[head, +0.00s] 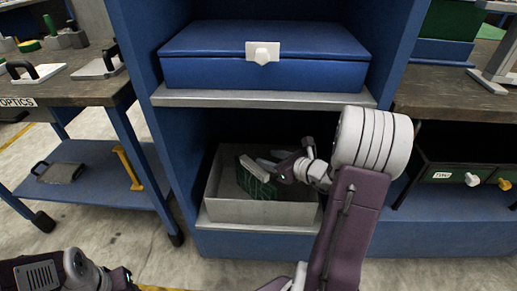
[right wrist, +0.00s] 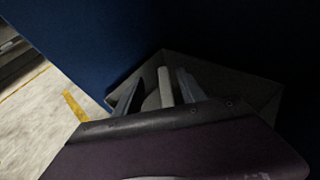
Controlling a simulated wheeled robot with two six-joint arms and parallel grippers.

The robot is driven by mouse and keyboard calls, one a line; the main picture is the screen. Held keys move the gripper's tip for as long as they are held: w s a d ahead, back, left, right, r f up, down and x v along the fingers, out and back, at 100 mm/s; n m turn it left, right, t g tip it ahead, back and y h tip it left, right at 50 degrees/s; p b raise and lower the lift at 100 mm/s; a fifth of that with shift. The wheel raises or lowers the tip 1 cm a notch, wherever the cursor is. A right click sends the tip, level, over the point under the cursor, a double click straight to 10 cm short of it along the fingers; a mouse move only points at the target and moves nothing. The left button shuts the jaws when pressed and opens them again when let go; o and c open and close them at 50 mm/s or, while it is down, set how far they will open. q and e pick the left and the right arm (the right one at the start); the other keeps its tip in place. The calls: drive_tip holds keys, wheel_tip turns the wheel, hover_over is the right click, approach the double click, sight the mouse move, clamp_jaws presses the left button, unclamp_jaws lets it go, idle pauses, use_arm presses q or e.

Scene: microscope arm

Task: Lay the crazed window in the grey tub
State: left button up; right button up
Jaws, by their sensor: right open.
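The grey tub (head: 235,210) stands on the lower shelf of the blue cabinet. A dark green pane with a pale line pattern (head: 262,188) and a light grey bar along its top (head: 254,168) is inside the tub, tilted; I take it for the crazed window. My right gripper (head: 264,163) reaches into the tub beside the bar. In the right wrist view my right gripper (right wrist: 157,95) is open, with the pale bar (right wrist: 165,86) between its fingers. My left gripper (head: 128,279) is at the bottom left, its fingers not clear.
A blue case (head: 265,70) rests on the shelf above the tub (head: 250,99). The cabinet's sides (head: 155,125) bound the opening. A left bench (head: 70,90) holds several handled plates, and a drawer unit (head: 465,165) stands at right. Floor in front is open.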

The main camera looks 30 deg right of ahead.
drive_tip(key=s+a+f+n+g+y, duration=0.2)
drive_tip(key=s+a+n+g, duration=0.15)
drive_tip(key=a+n, duration=0.2)
drive_tip(key=s+a+f+n+g+y, duration=0.2)
drive_tip(key=s+a+n+g, duration=0.15)
drive_tip(key=a, duration=0.35)
drive_tip(key=s+a+f+n+g+h, duration=0.1)
drive_tip(key=s+f+n+g+h, duration=0.1)
drive_tip(key=n, duration=1)
drive_tip(key=s+f+n+g+h, duration=0.2)
drive_tip(key=s+n+h, duration=0.2)
drive_tip(key=s+n, duration=0.3)
drive_tip(key=n, duration=0.5)
drive_tip(key=shift+s+a+f+g+h+p, duration=0.15)
drive_tip(key=shift+a+f+g+h+p, duration=0.05)
drive_tip(key=shift+a+g+h+p, duration=0.2)
